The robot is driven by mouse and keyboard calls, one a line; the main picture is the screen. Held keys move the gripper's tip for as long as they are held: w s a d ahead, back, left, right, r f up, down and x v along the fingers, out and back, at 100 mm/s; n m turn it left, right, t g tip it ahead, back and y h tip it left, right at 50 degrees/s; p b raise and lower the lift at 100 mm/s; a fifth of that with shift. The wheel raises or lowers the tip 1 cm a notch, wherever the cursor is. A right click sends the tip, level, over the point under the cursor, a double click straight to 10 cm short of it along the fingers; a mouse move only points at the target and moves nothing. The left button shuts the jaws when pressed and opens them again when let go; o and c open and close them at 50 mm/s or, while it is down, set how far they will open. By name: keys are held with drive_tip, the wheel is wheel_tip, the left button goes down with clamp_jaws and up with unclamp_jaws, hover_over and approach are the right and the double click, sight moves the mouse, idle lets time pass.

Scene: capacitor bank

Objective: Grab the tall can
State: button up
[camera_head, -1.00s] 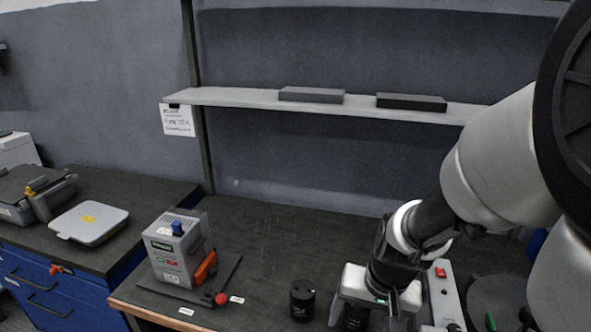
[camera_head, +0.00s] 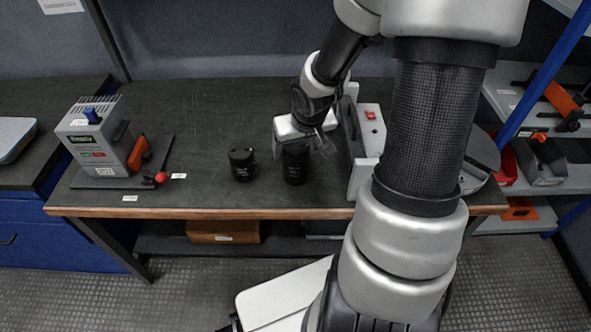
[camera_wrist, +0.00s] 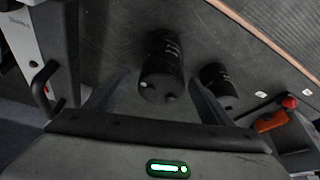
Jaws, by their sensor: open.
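The tall black can (camera_head: 295,167) stands upright on the dark bench top, right of a shorter black can (camera_head: 242,166). My gripper (camera_head: 300,146) is over the tall can and hides its top in the head view. In the wrist view, my gripper (camera_wrist: 160,82) is open, and the tall can (camera_wrist: 163,58) shows between its two fingers with its terminal end toward the camera. I cannot tell how far down the fingers reach along it. The shorter can (camera_wrist: 217,83) is just outside the right finger.
A grey box device (camera_head: 352,150) with a red switch stands close right of my gripper. A grey tester (camera_head: 98,140) with an orange lever and red knob is at the left. The bench's front edge (camera_head: 200,212) is near the cans. The bench between tester and cans is clear.

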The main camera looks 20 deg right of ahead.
drive_tip(key=b+x, duration=0.3)
drive_tip(key=x, duration=0.3)
drive_tip(key=shift+a+f+b, duration=0.15)
drive_tip(key=shift+f+b, duration=0.2)
drive_tip(key=shift+b, duration=0.05)
drive_tip(key=shift+r, duration=0.1)
drive_tip(key=c, duration=1.7)
